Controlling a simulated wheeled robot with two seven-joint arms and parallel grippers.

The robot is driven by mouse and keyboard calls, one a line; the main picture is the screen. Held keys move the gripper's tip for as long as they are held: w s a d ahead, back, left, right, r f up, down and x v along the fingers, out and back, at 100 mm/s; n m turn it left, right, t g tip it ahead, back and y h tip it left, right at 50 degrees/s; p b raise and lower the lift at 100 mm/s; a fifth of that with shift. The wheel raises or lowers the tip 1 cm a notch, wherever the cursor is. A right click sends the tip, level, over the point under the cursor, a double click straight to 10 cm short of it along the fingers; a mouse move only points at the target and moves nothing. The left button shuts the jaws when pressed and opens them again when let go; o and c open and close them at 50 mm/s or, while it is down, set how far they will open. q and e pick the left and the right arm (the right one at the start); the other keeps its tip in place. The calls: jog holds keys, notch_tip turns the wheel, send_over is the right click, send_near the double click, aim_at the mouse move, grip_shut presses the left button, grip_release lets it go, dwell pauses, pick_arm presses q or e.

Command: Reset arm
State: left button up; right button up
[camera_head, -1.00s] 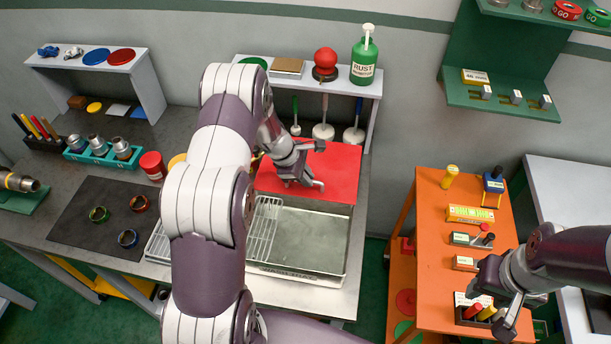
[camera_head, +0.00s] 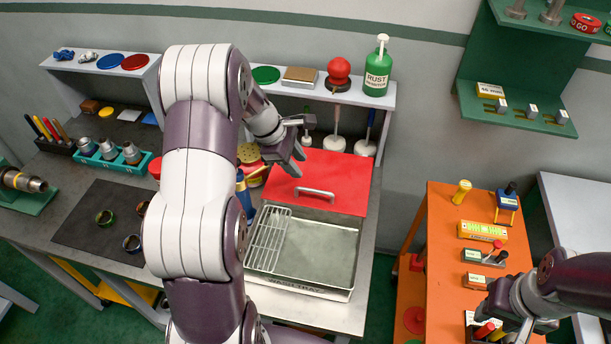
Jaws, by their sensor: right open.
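My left gripper (camera_head: 301,143) is above the back of the red lid (camera_head: 335,181). It is empty, with its fingers spread apart, and is clear of the lid's metal handle (camera_head: 314,191). My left arm (camera_head: 196,210) rises from the bottom of the view and hides part of the grey bench. My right gripper (camera_head: 507,315) comes in from the right and hangs over the front of the orange cart (camera_head: 445,265). Its jaws are open, though its fingertips are partly cut off by the bottom edge. Small coloured handles (camera_head: 486,329) in a holder show just beside it.
An open wash tray (camera_head: 318,250) with a wire rack (camera_head: 268,240) lies in front of the lid. A shelf (camera_head: 300,85) behind holds a green bottle (camera_head: 377,70) and a red knob (camera_head: 338,72). A green wall shelf (camera_head: 515,110) hangs at right.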

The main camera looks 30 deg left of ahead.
pick_arm(q)
jog(key=shift+a+r, duration=0.1)
jog(key=shift+r, duration=0.2)
jog(key=s+d+f+m+g+y+b, duration=0.1)
jog(key=s+f+m+g+y, duration=0.15)
jog(key=s+m, duration=0.6)
jog(key=s+d+m+y+b, duration=0.1)
jog(key=s+d+m+b, duration=0.2)
jog(key=s+d+m, duration=0.7)
jog(key=shift+d+r+m+t, duration=0.3)
jog(key=shift+m+t, duration=0.05)
jog(key=shift+m, duration=0.6)
